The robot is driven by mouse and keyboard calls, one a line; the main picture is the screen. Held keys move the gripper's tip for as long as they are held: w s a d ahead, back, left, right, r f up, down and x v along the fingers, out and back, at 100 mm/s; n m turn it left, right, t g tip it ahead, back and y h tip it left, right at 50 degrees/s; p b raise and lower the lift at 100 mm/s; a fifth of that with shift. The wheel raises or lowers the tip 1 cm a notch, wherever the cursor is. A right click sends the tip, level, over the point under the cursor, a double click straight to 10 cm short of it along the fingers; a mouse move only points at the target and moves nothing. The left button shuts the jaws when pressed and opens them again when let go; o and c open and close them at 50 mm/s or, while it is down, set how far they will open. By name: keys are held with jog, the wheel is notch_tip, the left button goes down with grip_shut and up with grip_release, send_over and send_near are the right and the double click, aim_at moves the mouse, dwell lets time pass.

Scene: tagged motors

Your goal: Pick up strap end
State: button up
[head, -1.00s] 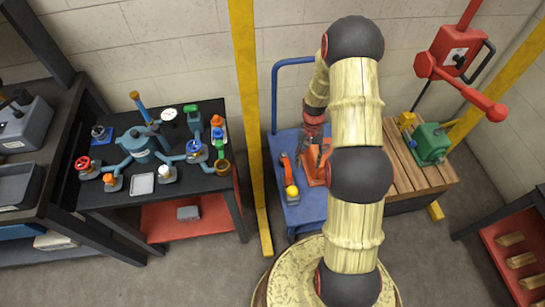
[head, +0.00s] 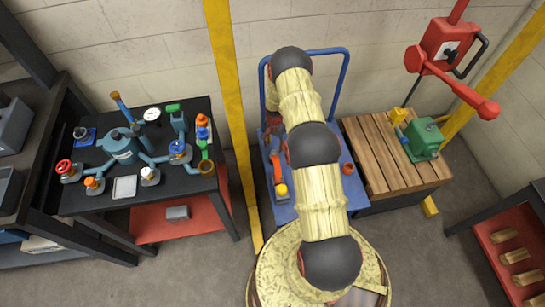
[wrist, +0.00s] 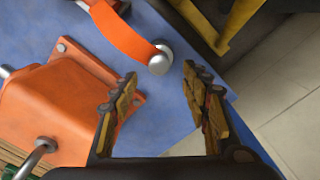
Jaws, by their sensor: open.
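An orange strap (wrist: 125,35) lies over the blue cart top in the wrist view. Its strap end is a rounded silver-grey tip (wrist: 160,61). My gripper (wrist: 160,82) is open and empty. The strap end shows just beyond the fingertips, between them in the picture, and nothing is gripped. In the head view the orange strap (head: 277,168) is on the blue cart, left of my arm. My gripper is mostly hidden behind my arm links there.
An orange bolted housing (wrist: 65,105) sits close to the left finger in the wrist view. A yellow bar (wrist: 238,22) with dark parts is at upper right. The blue cart (head: 312,55) stands between a yellow post (head: 228,90) and a wooden-topped bench (head: 375,155).

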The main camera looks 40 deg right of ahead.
aim_at(274, 151)
jog(key=f, duration=0.2)
jog(key=f+b, duration=0.1)
jog(key=f, duration=0.3)
jog(key=shift+s+a+b, duration=0.15)
jog(key=shift+a+b, duration=0.15)
jog(key=shift+b, duration=0.1)
jog(key=shift+r, duration=0.1)
jog(key=shift+c, duration=1.3)
grip_shut()
